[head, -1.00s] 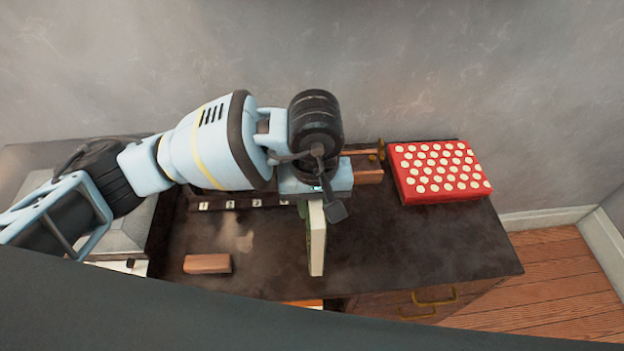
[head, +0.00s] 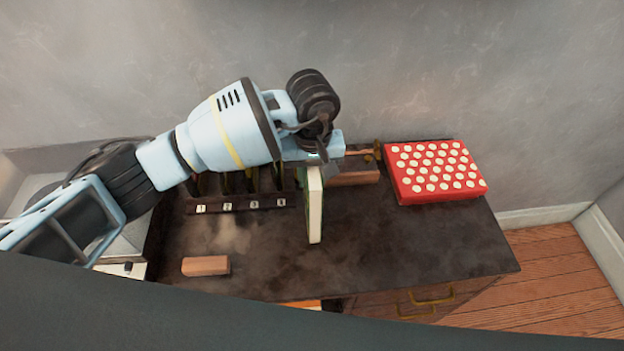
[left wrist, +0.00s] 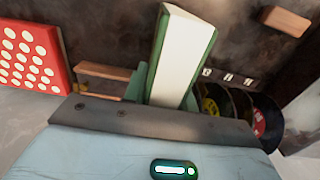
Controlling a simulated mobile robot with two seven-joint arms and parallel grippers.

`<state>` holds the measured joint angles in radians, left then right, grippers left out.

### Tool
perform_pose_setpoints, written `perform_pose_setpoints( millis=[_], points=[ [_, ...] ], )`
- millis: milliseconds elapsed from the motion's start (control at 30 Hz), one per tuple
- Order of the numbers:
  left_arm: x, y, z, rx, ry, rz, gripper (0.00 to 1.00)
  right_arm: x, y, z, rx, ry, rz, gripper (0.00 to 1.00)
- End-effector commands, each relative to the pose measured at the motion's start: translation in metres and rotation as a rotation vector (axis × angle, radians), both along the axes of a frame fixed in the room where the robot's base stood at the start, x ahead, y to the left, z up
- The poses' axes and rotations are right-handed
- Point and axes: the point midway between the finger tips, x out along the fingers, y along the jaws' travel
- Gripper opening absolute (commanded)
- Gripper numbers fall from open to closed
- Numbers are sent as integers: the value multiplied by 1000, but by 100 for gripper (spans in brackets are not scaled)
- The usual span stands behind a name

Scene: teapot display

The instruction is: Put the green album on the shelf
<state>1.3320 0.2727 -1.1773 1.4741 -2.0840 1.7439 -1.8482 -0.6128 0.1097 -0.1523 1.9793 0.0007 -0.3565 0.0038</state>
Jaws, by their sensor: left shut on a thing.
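The green album (head: 315,208) is a thin upright block with a pale edge and green sides. My left gripper (head: 318,166) is shut on its back end and holds it upright over the dark tabletop, right of the numbered rack. In the left wrist view the album (left wrist: 182,58) rises from between the jaws (left wrist: 160,105). The shelf looks to be the dark slotted rack (head: 240,206) with number labels along its front; my arm hides much of it. Several records (left wrist: 235,110) stand in it in the left wrist view. My right gripper is not in view.
A red box with white dots (head: 437,172) sits at the right of the dark tabletop (head: 420,240). A wooden piece (head: 352,174) lies just right of the gripper. A small brown block (head: 205,265) lies front left. The middle front is clear.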

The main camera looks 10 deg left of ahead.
Motion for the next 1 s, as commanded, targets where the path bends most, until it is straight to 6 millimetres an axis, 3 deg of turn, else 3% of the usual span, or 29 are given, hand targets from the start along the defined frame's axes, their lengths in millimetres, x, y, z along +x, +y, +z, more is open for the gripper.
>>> perform_pose_setpoints(
  millis=[167, 567, 600, 733, 1000],
  points=[
    [0, 0, -17, -2, -5, 0, 0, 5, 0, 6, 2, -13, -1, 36],
    [0, 0, -23, -1, -3, -1, 0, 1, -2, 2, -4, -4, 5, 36],
    [0, 0, -24, 0, -2, -1, 31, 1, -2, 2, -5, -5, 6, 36],
    [0, 0, -23, 0, -2, -1, 48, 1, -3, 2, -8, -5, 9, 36],
    [0, 0, -23, -1, -2, 0, 49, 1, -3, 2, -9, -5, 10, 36]
  ],
)
